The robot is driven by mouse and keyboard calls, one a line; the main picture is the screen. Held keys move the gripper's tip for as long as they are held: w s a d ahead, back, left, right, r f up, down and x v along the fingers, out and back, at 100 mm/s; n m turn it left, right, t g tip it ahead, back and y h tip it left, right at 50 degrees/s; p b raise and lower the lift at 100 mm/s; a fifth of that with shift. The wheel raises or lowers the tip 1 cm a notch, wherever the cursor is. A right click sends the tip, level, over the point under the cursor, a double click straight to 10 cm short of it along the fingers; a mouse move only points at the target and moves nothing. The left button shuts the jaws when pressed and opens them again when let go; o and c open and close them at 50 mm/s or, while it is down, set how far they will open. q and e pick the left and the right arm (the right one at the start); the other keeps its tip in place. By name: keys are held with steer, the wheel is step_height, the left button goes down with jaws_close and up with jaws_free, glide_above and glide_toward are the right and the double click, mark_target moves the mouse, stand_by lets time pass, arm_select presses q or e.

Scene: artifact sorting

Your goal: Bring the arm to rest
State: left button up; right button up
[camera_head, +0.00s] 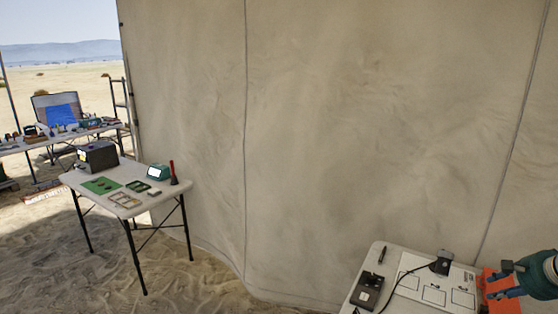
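My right gripper (497,281) comes in at the lower right edge on a teal arm (545,272). Its dark fingers point left and look apart, with nothing seen between them. It is above the right end of the near white table (376,252), over an orange surface (487,300). I cannot tell its exact height above it. My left gripper is not in view.
The near table holds a black device (368,291), a pen (381,255), a white outlined sheet (433,284) and a cabled grey device (443,261). Another white table (158,200) stands left with a dark box (97,157) and trays. A tent wall (340,140) rises behind. Sand lies between the tables.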

steer(key=s+a+f+n+g+h, duration=0.1)
steer(key=s+a+f+n+g, duration=0.2)
steer(key=s+a+f+n, duration=1.05)
steer(key=s+a+f+n+y, duration=0.15)
steer(key=s+a+n, duration=0.35)
steer(key=s+a, duration=1.9)
step_height(320, 180, down, 31)
steer(key=s+g+b, duration=0.2)
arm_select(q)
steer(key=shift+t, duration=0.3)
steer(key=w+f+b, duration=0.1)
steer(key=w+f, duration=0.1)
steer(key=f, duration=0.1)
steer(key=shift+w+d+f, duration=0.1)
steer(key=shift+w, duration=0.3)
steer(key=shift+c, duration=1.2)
arm_select(e)
steer(key=s+d+f+g, duration=0.1)
steer(key=s+d+f, duration=0.1)
steer(key=s+f, duration=1.4)
steer(key=shift+s+d+h, duration=0.2)
steer(key=shift+h, duration=0.15)
